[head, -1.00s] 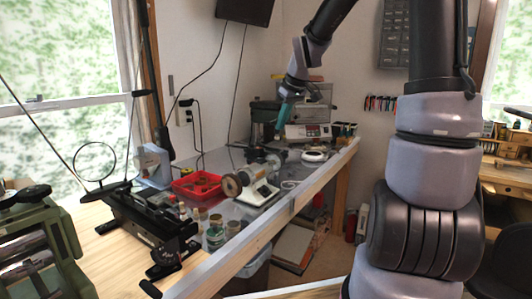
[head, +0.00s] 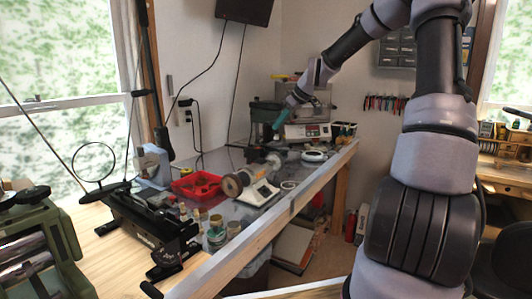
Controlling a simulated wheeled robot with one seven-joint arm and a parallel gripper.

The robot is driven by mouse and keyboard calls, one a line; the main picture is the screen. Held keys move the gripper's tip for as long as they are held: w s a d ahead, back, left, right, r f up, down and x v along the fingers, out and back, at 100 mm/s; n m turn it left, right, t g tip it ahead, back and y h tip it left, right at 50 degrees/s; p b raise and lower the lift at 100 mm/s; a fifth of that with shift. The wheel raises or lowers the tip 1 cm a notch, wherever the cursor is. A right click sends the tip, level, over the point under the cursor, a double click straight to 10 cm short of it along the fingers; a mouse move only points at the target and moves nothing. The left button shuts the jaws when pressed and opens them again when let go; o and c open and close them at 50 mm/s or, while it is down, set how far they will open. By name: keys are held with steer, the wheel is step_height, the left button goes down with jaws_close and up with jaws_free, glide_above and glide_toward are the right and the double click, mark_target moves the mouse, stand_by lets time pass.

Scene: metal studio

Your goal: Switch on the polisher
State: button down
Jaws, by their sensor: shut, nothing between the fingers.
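What looks like the polisher (head: 259,194) stands on the metal-topped bench, near the middle of the head view. It has a pale, boxy base and a tan round buffing wheel (head: 231,186) on its left side. I cannot make out its switch at this size. My gripper (head: 276,127) has teal fingers that are shut and empty. It points down and to the left, above and behind the polisher in the picture, in front of the machines at the back. It appears to touch nothing, though the exact gap cannot be told.
A red tray (head: 197,186) lies left of the polisher, with glass jars (head: 216,233) in front. A round white dish (head: 314,156) and a machine with a display (head: 306,132) stand farther back. A black rig (head: 150,225) stands at the near left. The bench's front edge (head: 270,228) runs diagonally.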

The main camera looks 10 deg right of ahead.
glide_above(260, 159)
steer(key=d, duration=0.2)
steer(key=f, duration=0.8)
steer(key=shift+s+a+f, duration=0.1)
steer(key=shift+s+a, duration=0.1)
steer(key=shift+a, duration=0.05)
steer(key=shift+s+d+f, duration=0.1)
steer(key=shift+d+f, duration=0.1)
steer(key=shift+f, duration=0.4)
steer(key=shift+s+d+f, duration=0.1)
steer(key=shift+d+f, duration=0.05)
steer(key=shift+f, duration=1.1)
